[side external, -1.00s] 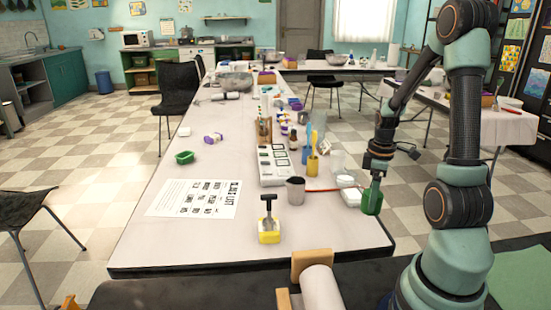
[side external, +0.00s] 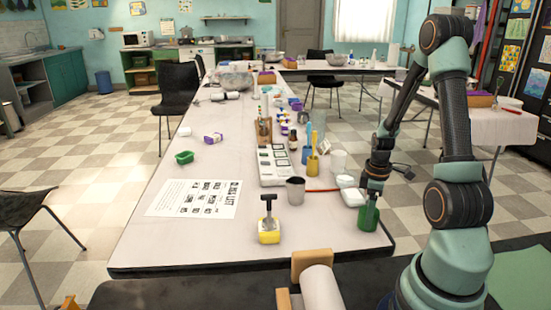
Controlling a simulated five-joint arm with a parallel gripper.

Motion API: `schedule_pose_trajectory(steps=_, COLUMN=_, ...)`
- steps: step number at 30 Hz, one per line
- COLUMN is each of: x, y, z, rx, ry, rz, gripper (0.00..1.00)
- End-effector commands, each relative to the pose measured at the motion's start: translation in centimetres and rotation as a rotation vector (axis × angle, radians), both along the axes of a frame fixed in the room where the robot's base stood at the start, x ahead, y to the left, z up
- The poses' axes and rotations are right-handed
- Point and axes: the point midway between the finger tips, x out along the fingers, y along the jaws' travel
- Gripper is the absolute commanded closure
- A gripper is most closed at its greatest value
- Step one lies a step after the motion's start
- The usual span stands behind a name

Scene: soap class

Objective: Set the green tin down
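The green tin (side external: 368,218) is upright at the right front corner of the long table (side external: 330,235). My gripper (side external: 371,194) comes down from above and is shut on the upper part of the tin. The tin's base is at or very near the table surface; I cannot tell for sure that it touches. The fingertips are small and partly merge with the tin.
White containers (side external: 352,196) stand just left of the tin, close to it. A grey cup (side external: 296,189) and a yellow-based tool (side external: 268,232) stand farther left. The table's right edge is close.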

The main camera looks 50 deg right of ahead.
Motion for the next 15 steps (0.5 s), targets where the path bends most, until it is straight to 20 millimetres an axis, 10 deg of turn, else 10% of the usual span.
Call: schedule_pose_trajectory(steps=15, x=0.1, y=-0.1, z=1.2, rx=-0.003, ry=-0.002, rz=0.000, gripper=0.00)
